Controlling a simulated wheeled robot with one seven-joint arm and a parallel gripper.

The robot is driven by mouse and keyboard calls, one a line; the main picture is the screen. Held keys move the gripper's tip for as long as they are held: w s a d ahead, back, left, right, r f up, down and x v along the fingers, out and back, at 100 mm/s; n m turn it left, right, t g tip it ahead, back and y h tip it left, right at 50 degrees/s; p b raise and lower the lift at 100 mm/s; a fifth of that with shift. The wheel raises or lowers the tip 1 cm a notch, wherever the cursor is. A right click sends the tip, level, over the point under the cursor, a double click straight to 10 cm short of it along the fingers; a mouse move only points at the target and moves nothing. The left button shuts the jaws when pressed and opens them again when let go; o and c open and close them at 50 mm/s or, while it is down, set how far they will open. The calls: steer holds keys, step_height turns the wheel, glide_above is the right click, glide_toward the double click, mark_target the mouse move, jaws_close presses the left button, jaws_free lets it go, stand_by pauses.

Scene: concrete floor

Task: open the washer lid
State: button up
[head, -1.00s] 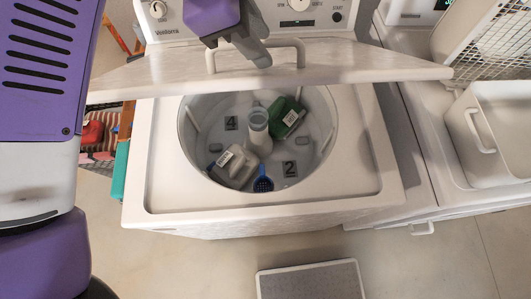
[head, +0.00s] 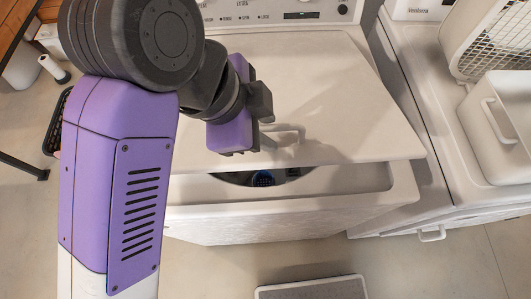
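The washer lid (head: 335,95) is a white panel on the top-loading washer (head: 215,230). It is tilted up only a little, with a narrow gap at its front edge. My gripper (head: 264,105) is over the lid, just up and left of the handle. Its fingers are seen from the side, so I cannot tell whether they are open or touch the handle.
A second white machine (head: 425,125) stands close on the right, with a white bin (head: 500,125) and a mesh-fronted basket (head: 490,45) on it. A grey-topped step or mat (head: 312,290) is on the floor in front. A wooden table (head: 18,30) is at upper left.

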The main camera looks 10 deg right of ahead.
mark_target(265, 153)
steer(key=shift+s+f+b, duration=0.3)
steer(key=shift+f+b, duration=0.05)
steer(key=shift+f, duration=0.5)
steer(key=shift+s+f+b, duration=0.3)
steer(key=shift+f, duration=0.6)
steer(key=shift+s+f+b, duration=0.3)
steer(key=shift+f+b, duration=0.05)
steer(key=shift+f, duration=0.5)
